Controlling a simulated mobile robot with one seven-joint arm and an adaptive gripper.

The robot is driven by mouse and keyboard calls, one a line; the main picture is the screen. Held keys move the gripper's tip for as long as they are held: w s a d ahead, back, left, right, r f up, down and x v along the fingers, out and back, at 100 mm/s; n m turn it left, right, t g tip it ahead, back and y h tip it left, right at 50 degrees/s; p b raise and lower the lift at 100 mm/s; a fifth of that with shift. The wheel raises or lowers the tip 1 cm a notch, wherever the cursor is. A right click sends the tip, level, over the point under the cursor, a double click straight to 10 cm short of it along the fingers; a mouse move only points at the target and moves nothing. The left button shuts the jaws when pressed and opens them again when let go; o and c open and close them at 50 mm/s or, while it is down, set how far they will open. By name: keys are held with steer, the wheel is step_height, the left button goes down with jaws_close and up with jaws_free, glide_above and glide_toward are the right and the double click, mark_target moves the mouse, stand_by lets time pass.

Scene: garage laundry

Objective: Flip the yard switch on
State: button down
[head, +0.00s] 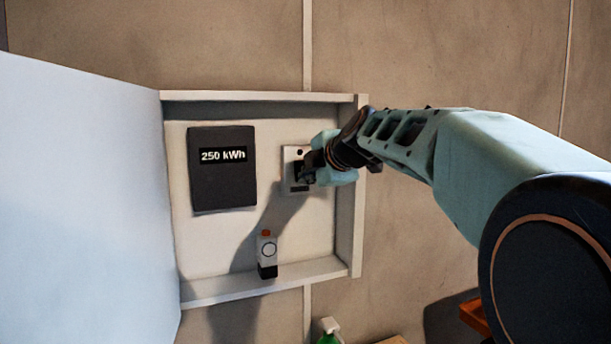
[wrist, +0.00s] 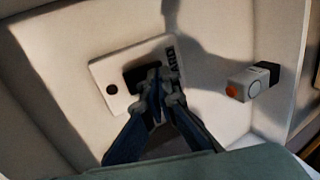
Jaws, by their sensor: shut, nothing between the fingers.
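The yard switch is a white plate (head: 291,157) with a dark rocker, mounted on the back of an open wall cabinet. In the wrist view the switch plate (wrist: 112,72) shows a dark round spot and partly covered lettering that ends in "ARD". My gripper (head: 304,167) is shut and empty, with its fingertips right at the switch. In the wrist view the gripper tips (wrist: 155,88) overlap the dark rocker (wrist: 136,76). The fingers hide part of the rocker, so I cannot tell its position or whether they touch it.
A black meter (head: 222,170) reading "250 kWh" is left of the switch. A small white and black device with an orange top (head: 267,252) stands on the cabinet's lower ledge. The cabinet door (head: 80,200) is open to the left. A green bottle (head: 329,333) is below.

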steer(key=shift+f+b, duration=0.15)
steer(key=shift+b, duration=0.15)
steer(key=f+b, duration=0.1)
steer(key=b, duration=0.3)
steer(key=shift+w+t, duration=0.3)
steer(key=shift+b, duration=0.7)
steer(key=shift+r, duration=0.4)
steer(key=shift+a+r, duration=0.1)
